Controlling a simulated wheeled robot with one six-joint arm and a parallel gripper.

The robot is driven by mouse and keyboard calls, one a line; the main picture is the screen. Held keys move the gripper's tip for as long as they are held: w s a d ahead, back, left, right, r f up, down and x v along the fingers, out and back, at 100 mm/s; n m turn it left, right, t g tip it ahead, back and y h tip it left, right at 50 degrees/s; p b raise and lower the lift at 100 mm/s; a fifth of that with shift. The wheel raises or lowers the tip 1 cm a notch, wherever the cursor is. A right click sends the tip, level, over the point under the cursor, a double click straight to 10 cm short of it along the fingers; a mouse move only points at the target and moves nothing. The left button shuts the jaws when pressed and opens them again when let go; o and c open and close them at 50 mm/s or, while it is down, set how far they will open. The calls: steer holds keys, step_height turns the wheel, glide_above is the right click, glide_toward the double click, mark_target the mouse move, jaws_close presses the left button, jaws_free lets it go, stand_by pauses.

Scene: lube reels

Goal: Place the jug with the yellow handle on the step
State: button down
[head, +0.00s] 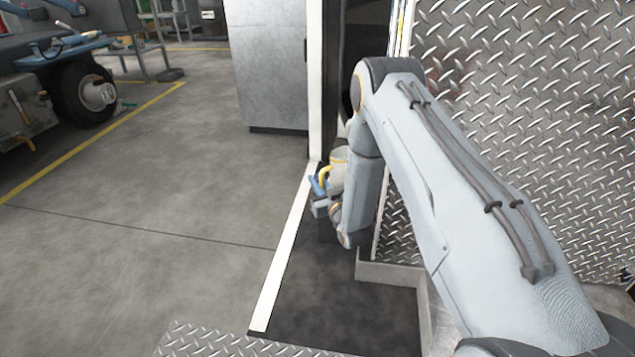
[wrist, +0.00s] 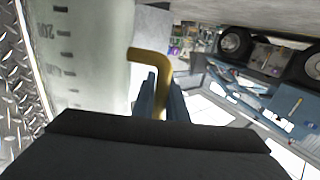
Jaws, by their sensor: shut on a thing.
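The jug (head: 338,168) is whitish and translucent with a yellow handle (head: 324,176). In the head view it is small and partly hidden behind my arm. My gripper (head: 319,185) is shut on the yellow handle. In the wrist view the jug (wrist: 85,55) fills the upper left with dark scale marks. Its handle (wrist: 150,58) runs down between the two fingers of my gripper (wrist: 160,95). A diamond-plate surface (head: 215,343) shows at the bottom edge of the head view; I cannot tell whether it is the step.
A tall diamond-plate wall (head: 530,110) stands right of the dark floor strip (head: 340,300). A white-edged post (head: 315,80) and a grey cabinet (head: 268,65) stand behind the jug. Open concrete floor (head: 150,200) lies left. A wheeled vehicle (head: 85,92) is at the far left.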

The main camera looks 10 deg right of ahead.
steer(key=c, duration=1.8)
jaws_free()
steer(key=shift+f, duration=0.1)
steer(key=shift+o, duration=0.2)
steer(key=p+v, duration=0.6)
steer(key=v, duration=0.6)
steer(key=shift+r, duration=0.25)
